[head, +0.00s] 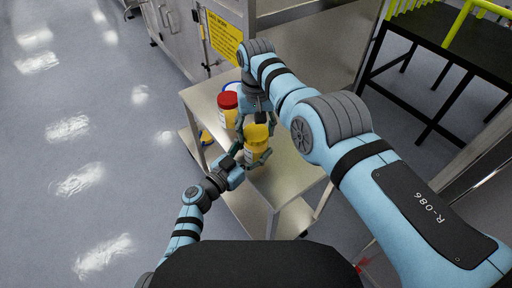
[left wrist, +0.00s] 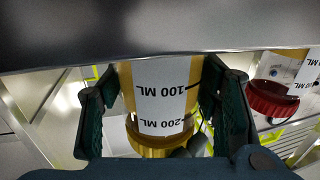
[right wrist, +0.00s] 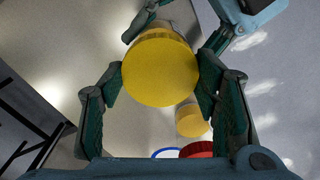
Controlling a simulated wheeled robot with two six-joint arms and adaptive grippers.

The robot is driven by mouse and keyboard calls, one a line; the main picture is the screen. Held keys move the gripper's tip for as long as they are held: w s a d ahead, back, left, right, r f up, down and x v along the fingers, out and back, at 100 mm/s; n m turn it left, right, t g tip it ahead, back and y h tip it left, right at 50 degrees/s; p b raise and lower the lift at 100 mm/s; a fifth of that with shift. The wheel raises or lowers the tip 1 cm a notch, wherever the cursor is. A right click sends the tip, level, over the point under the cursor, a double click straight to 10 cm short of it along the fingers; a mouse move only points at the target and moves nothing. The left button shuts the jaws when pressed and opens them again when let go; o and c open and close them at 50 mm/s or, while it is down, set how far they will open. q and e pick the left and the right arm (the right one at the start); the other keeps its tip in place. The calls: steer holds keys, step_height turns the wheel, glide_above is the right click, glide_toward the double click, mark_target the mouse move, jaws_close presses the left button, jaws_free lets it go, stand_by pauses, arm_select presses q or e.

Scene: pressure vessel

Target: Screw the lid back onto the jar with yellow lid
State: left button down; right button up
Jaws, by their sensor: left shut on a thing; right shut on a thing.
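The jar with the yellow lid (head: 257,133) is held upright above the metal table by both grippers. My left gripper (left wrist: 163,95) is shut on the jar's body (left wrist: 160,92), which has a white label with volume marks, upside down in the left wrist view. My right gripper (right wrist: 160,78) comes from above and is shut on the round yellow lid (right wrist: 160,68), with a finger on either side. The lid sits at the jar's mouth. I cannot tell how tightly it is threaded.
A jar with a red lid (head: 228,101) stands behind on the metal table (head: 285,180). Something blue-rimmed (head: 232,87) is beside it. Another yellow-topped thing (right wrist: 192,118) shows below the held lid in the right wrist view. A black frame table (head: 445,50) stands at the right.

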steer(key=o, duration=1.3)
steer(key=shift+c, duration=0.2)
steer(key=shift+r, duration=2.25)
steer(key=shift+o, duration=0.3)
step_height(320, 180, up, 4)
steer(key=n, duration=0.5)
steer(key=shift+f+n, duration=0.25)
steer(key=shift+n, duration=0.15)
